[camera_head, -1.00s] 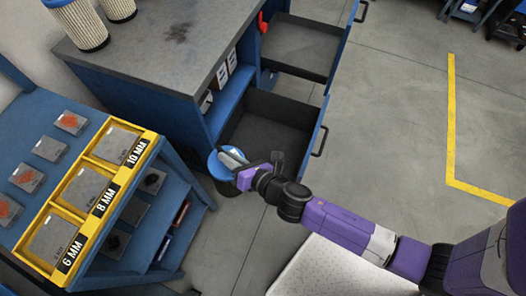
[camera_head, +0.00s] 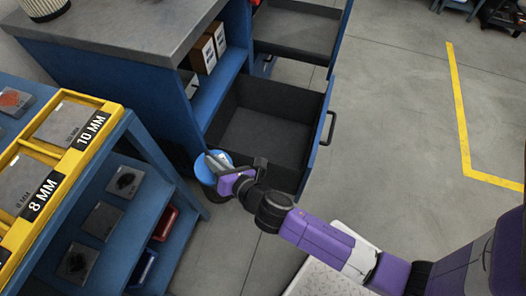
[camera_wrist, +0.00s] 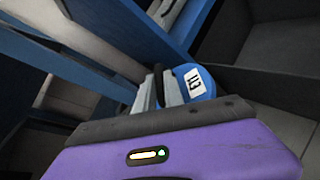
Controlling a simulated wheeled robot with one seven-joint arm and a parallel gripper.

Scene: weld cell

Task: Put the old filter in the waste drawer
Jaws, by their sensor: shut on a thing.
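The filter held by my gripper has a round blue cap (camera_head: 204,172); its body is mostly hidden in the head view. In the wrist view the blue cap (camera_wrist: 207,78) carries a white printed label, and my gripper (camera_wrist: 158,92) is shut on it. In the head view my gripper (camera_head: 218,164) holds it beside the near left corner of an open lower drawer (camera_head: 262,135), outside the drawer. This drawer looks empty and dark inside. A second open drawer (camera_head: 297,35) is farther back. I cannot tell from markings which is the waste drawer.
A grey-topped workbench (camera_head: 130,22) carries a pale pleated filter (camera_head: 44,8) at the far left. Small boxes (camera_head: 208,50) stand on the shelf beside the drawers. A blue rack with a yellow-framed plate holder (camera_head: 60,160) is at left.

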